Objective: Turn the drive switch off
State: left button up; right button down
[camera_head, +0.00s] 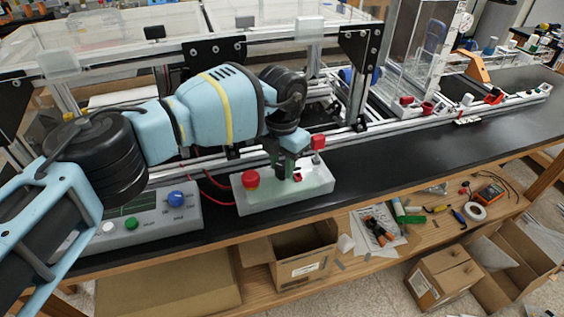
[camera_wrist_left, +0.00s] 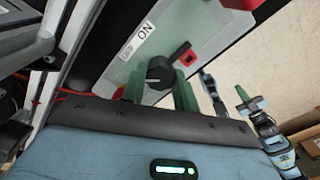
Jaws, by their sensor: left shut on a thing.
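The drive switch is a black rotary knob (camera_wrist_left: 160,72) on the pale switch box (camera_head: 312,186). My left gripper (camera_head: 285,170) reaches down onto the box from above. In the left wrist view its green fingers (camera_wrist_left: 160,92) stand on both sides of the knob and are shut on it. A white "ON" label (camera_wrist_left: 139,40) is on the box near the knob. I cannot tell the knob's exact setting. In the head view the gripper mostly hides the knob. A light-blue arm end with a green tip, apparently my right gripper (camera_wrist_left: 245,99), shows at the right; its jaws are unclear.
A red mushroom button (camera_head: 251,179) sits on the box left of my gripper. A grey control panel (camera_head: 157,213) with blue, green and white knobs is further left. Aluminium frame rails run behind.

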aim_at(282, 166)
dwell(0.4)
pick_arm(q)
jog(key=o, duration=1)
jog(key=shift+r, duration=0.1)
jog(key=shift+r, duration=3.8)
